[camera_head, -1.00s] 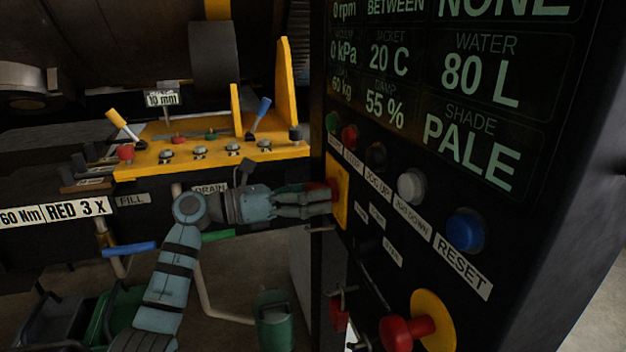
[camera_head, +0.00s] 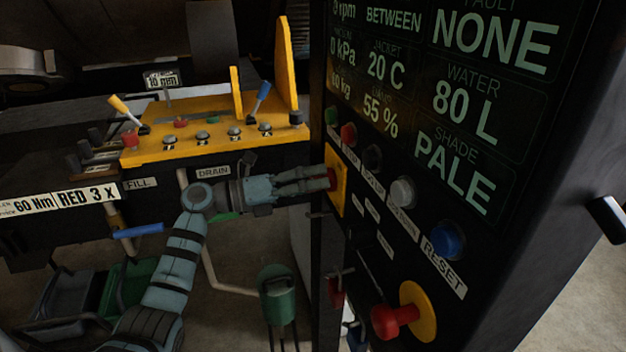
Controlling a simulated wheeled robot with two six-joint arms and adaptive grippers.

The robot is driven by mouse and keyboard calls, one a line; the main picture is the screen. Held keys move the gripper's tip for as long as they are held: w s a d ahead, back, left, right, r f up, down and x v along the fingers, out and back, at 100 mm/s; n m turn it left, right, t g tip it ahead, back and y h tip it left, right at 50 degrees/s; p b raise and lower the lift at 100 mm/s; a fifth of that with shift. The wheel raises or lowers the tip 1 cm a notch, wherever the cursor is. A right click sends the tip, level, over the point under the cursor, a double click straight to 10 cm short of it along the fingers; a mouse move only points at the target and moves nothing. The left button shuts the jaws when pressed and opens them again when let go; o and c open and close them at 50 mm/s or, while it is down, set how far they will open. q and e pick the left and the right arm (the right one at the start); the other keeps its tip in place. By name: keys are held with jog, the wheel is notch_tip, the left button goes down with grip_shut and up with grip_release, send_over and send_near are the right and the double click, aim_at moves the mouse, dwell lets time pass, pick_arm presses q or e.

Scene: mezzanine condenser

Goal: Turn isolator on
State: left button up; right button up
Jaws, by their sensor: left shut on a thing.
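The isolator is a red handle (camera_head: 332,179) on a yellow plate (camera_head: 338,195), on the left edge of the black control cabinet. My left gripper (camera_head: 327,179) reaches in from the left and is shut on the red handle. The fingers hide most of the handle, so I cannot tell its exact angle. My right gripper is not in view.
A red knob on a yellow disc (camera_head: 398,318) sticks out low on the cabinet. A row of buttons ends in a blue one (camera_head: 447,240) labelled RESET. A yellow panel with levers (camera_head: 215,140) stands behind my arm. A green can (camera_head: 278,290) is below.

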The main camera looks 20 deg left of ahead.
pick_arm(q)
jog(key=o, duration=1.1)
jog(key=shift+a, duration=0.1)
jog(key=v, duration=1.2)
